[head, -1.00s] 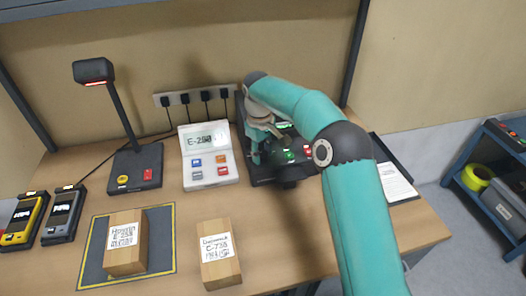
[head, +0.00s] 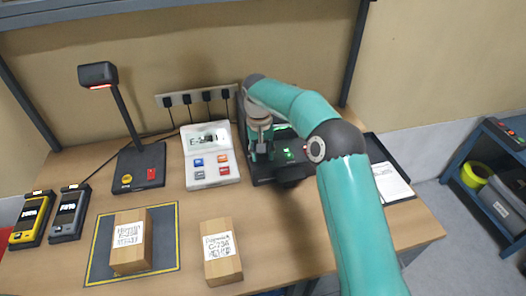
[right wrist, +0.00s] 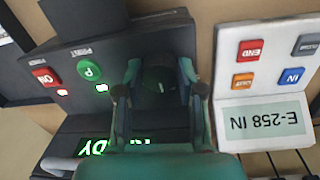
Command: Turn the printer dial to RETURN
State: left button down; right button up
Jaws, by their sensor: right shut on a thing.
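The black printer (head: 262,174) stands at the back of the table, partly covered by my right arm. In the right wrist view its body (right wrist: 60,30) carries a red ON button (right wrist: 45,77), a green P button (right wrist: 88,70) and a lit green screen (right wrist: 97,147), partly hidden. My right gripper (right wrist: 158,75), also in the head view (head: 262,152), points down at the printer and is shut on the dark round dial (right wrist: 158,86). A small pale mark shows on the dial; its labels are hidden, so its setting cannot be read. My left gripper is out of view.
A white keypad console (head: 201,178) stands close left of the printer; its display (right wrist: 264,122) reads E-258 IN. A scanner stand (head: 137,165), two handheld devices, a box (head: 131,260) on a yellow-edged mat (head: 165,245) and another box (head: 222,270) lie left and in front.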

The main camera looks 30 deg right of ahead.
jog(key=shift+m, duration=0.3)
jog(key=o, duration=1.1)
jog(key=shift+o, duration=0.2)
notch_tip(320, 180, up, 12)
jog(key=shift+w+a, duration=0.2)
jog(key=shift+a, duration=0.15)
jog(key=shift+f, duration=0.1)
